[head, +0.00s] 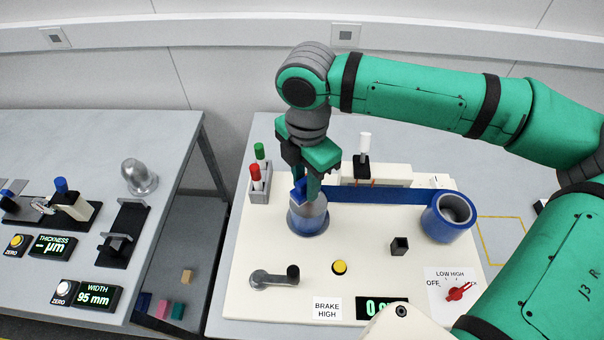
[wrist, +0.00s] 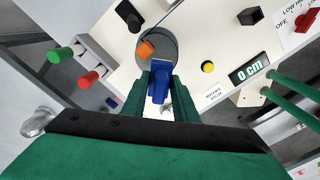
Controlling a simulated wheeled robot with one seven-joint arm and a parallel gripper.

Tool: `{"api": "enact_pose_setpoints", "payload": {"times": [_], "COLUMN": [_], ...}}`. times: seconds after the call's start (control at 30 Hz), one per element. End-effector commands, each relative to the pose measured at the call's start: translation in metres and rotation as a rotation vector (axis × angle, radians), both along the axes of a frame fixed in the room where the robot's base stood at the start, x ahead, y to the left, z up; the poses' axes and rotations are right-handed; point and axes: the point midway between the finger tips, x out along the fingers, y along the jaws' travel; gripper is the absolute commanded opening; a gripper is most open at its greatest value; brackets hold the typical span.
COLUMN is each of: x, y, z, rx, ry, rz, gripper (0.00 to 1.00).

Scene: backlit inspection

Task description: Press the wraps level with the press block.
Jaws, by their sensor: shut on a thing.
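My gripper (wrist: 160,85) is shut on a small blue block (wrist: 159,80), which looks like the press block. In the head view my gripper (head: 302,185) is directly over the mandrel (head: 315,208), with the blue block (head: 298,192) at its fingertips. Blue wraps (head: 308,226) show around the lower part of the mandrel. A blue strip (head: 375,195) runs from there to the blue roll (head: 447,214) on the right. I cannot tell whether the block touches the wraps.
Red and green markers (head: 255,172) stand in a holder at the left. A crank (head: 275,278), yellow button (head: 339,267) and black post (head: 400,245) stand on the cream board (head: 250,230). A red dial (head: 460,291) is at the right. A gauge bench (head: 95,140) stands left.

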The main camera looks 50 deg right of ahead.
Motion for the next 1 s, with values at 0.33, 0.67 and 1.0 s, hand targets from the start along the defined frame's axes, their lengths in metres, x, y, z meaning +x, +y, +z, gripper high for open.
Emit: {"api": "enact_pose_setpoints", "payload": {"times": [0.33, 0.67, 1.0], "x": [0.001, -0.001, -0.001], "y": [0.002, -0.001, 0.000], "z": [-0.033, -0.048, -0.048], "rx": [0.000, 0.000, 0.000], "ry": [0.001, 0.001, 0.001], "rz": [0.004, -0.003, -0.001], "gripper": [0.08, 0.08, 0.08]}}
